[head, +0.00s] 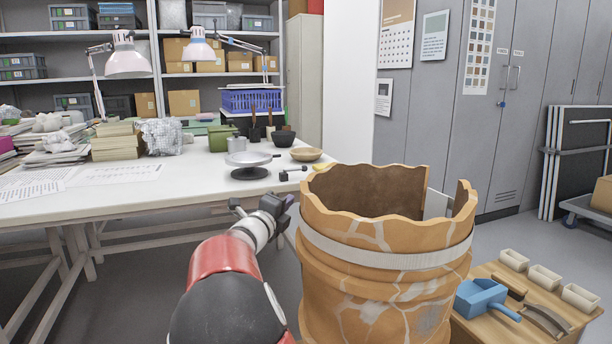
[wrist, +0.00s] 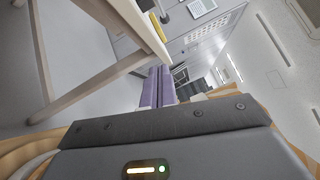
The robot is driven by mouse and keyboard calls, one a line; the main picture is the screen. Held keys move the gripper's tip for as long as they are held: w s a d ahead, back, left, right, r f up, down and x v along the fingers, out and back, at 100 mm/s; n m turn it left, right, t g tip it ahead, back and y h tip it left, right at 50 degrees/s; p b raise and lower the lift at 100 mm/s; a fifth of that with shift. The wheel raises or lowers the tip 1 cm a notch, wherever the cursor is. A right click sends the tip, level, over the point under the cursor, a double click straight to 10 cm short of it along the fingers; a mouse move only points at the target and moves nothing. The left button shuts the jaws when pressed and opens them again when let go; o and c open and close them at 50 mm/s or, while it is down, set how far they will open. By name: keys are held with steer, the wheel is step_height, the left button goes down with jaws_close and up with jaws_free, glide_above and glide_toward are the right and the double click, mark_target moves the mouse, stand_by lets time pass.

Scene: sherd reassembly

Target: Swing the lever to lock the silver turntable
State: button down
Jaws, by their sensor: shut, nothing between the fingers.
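The silver turntable (head: 250,158) stands on the white table near its front right edge, with a round grey top on a dark base. A small piece with a dark end (head: 284,176) lies just right of it. I cannot tell whether this is the lever, nor how it is set. My gripper (head: 287,201) is in front of the table's edge, lower than the turntable and apart from it. In the wrist view its two purple fingers (wrist: 157,88) are together with nothing between them. The turntable cannot be made out in the wrist view.
A large cracked orange pot (head: 385,285) with a pale band stands close to the right of my arm. A low wooden stand (head: 580,318) holds a blue scoop (head: 484,297).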

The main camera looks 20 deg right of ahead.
mark_target(298, 183)
steer(key=shift+a+r+n, duration=0.15)
steer(key=shift+r+n, duration=0.55)
steer(key=shift+w+a+r+p+x, duration=0.2)
steer(key=shift+w+a+x, duration=0.1)
steer(key=shift+x, duration=1.8)
steer(key=shift+w+a+r+p+x, duration=0.15)
steer(key=shift+w+a+p+x, duration=0.15)
steer(key=shift+x, duration=1.85)
steer(key=shift+w+a+r+p+x, duration=0.15)
steer(key=shift+w+a+x, duration=0.2)
steer(key=shift+x, duration=1.75)
steer(key=shift+f+t, duration=0.1)
steer(key=shift+t, duration=0.2)
